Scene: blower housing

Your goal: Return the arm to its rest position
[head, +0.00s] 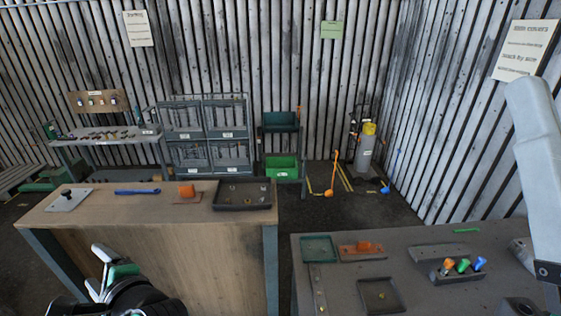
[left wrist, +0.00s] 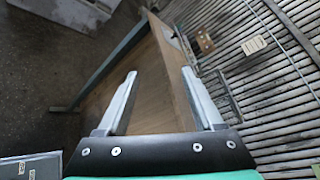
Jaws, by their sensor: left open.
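My left gripper (head: 100,268) is at the lower left of the head view, in front of the near side of the wooden-topped bench (head: 150,235). Its pale fingers are apart.
The wooden bench carries a grey plate (head: 68,200), a blue tool (head: 137,192), an orange part (head: 187,190) and a dark tray (head: 243,206). The grey table holds a green tray (head: 319,249), another orange part (head: 364,246) and a dark tray (head: 380,307). A floor gap separates them.

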